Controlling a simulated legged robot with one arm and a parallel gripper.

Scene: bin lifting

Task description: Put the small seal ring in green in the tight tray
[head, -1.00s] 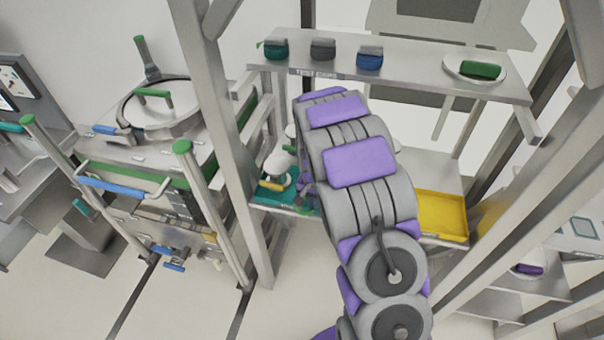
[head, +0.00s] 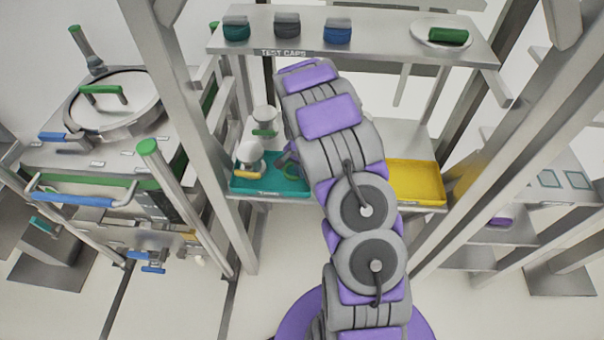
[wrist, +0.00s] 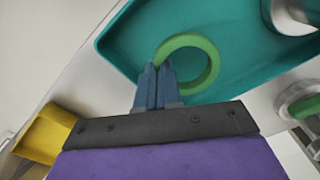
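A small green seal ring (wrist: 213,62) shows over the teal tray (wrist: 125,45) in the wrist view. My gripper (wrist: 160,68) has its two blue-grey fingers close together, with the near left edge of the ring at their tips; it looks pinched there. Whether the ring touches the tray floor is hard to tell. In the head view the teal tray (head: 243,186) sits on the lower shelf, left of my arm. The tray's label is too small to read.
A white fitting with a yellow clamp (head: 247,168) stands in the teal tray's left part. A fitting with a green clamp (head: 264,131) is behind it. A yellow tray (head: 416,180) is to the right. The upper shelf (head: 385,48) overhangs, between metal posts (head: 190,120).

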